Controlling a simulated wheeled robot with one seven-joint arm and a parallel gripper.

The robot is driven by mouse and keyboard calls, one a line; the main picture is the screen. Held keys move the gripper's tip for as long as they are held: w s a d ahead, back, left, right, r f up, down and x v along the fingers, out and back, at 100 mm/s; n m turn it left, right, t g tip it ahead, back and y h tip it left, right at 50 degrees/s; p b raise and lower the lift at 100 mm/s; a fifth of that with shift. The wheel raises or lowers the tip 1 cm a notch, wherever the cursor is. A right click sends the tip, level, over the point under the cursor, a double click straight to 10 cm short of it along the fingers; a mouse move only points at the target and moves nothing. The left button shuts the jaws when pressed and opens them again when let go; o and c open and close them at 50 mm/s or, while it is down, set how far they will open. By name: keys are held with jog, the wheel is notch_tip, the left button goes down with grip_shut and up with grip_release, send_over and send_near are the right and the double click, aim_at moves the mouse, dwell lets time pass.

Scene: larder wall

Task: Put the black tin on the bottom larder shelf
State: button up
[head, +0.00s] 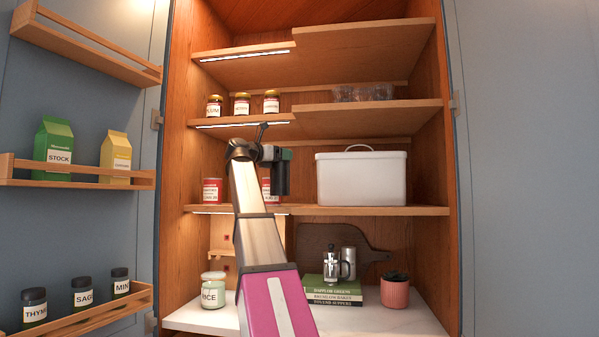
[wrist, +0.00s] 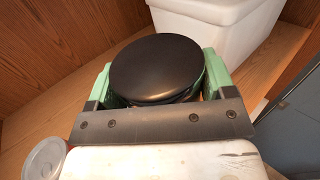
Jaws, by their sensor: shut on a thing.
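The black tin (wrist: 158,68) is round with a flat black lid, seen from above in the wrist view. My gripper (wrist: 157,82) is shut on it, with a green finger at each side. In the head view the dark tin (head: 282,180) hangs below my gripper (head: 280,157), left of the white bin. The bottom wooden larder shelf (head: 400,211) runs beneath it, above the marble counter. The tin's underside is hidden, so I cannot tell whether it touches the shelf.
The white lidded bin (head: 360,180) stands close on the right. Red-labelled cans (head: 212,190) stand at the left, one partly behind my arm. Jars (head: 242,104) stand on the shelf above. A cafetiere on books (head: 333,290) and a plant pot (head: 395,292) are below.

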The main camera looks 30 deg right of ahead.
aim_at(273, 165)
jog(key=w+d+f, duration=0.2)
jog(key=d+f, duration=0.1)
jog(key=d, duration=0.5)
jog(key=shift+d+f, duration=0.2)
jog(key=shift+d, duration=0.2)
jog(key=shift+f, duration=0.15)
jog(key=o, duration=1.5)
jog(key=shift+c, duration=0.2)
jog(key=v, duration=1.2)
